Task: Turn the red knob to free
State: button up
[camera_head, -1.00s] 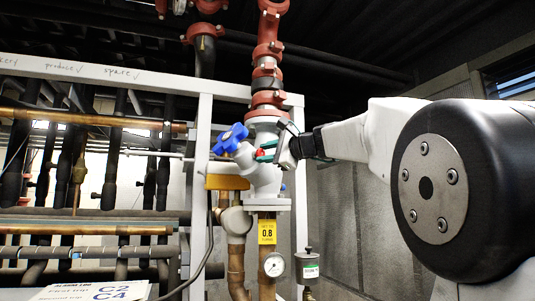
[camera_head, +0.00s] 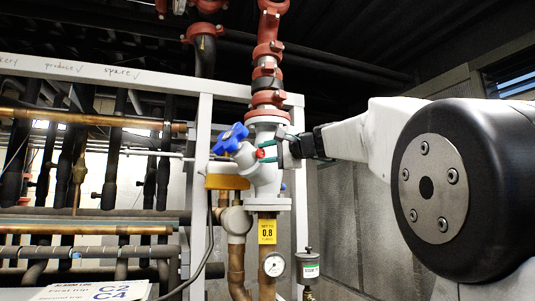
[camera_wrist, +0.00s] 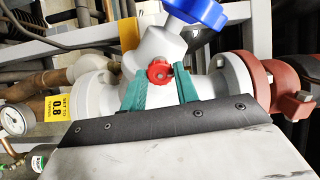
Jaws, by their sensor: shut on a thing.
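The small red knob (camera_head: 261,153) sits on the side of the white valve body (camera_head: 267,180), just right of the blue handwheel (camera_head: 230,138). In the wrist view the red knob (camera_wrist: 160,72) is round with a lobed edge, at the middle of the picture. My gripper (camera_wrist: 160,76) has its two teal fingers on either side of the knob and is shut on it. In the head view my gripper (camera_head: 263,151) reaches the valve from the right. I cannot read any marking for the knob's position.
A red-flanged pipe (camera_head: 268,60) rises above the valve. A yellow tag (camera_head: 267,232) and a pressure gauge (camera_head: 274,265) are below it. A white frame post (camera_head: 201,150) stands left of the valve. Open room lies right of the pipe, below my arm.

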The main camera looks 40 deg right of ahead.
jog(key=shift+f, duration=0.1)
jog(key=o, duration=1)
jog(key=shift+c, duration=0.2)
jog(key=v, duration=0.7)
jog(key=shift+s, duration=0.4)
jog(key=shift+d, duration=0.1)
